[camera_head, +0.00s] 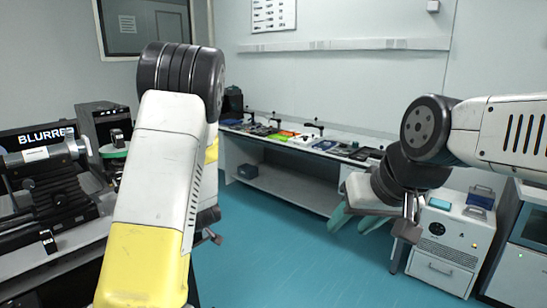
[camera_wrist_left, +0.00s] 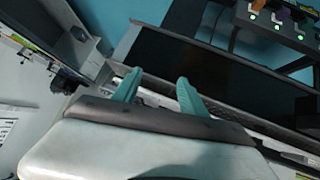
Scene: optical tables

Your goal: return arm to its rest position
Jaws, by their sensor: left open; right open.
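My left arm (camera_head: 160,170), white and yellow with a dark ribbed joint, rises large in the left half of the head view. Its gripper is mostly hidden behind the arm there. In the left wrist view my left gripper (camera_wrist_left: 158,92) shows two teal fingers, apart with nothing between them. My right arm (camera_head: 500,130) comes in from the right edge and bends down at dark joints. My right gripper (camera_head: 360,219) points down and left with teal fingers apart and empty, over the blue floor in the picture.
A long bench (camera_head: 290,185) with several small items stands along the back wall. Dark machinery (camera_head: 55,190) fills the left side. A white cabinet (camera_head: 445,245) stands at the lower right. The blue floor (camera_head: 290,265) between is clear. A dark-topped surface (camera_wrist_left: 200,65) lies beyond my left fingers.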

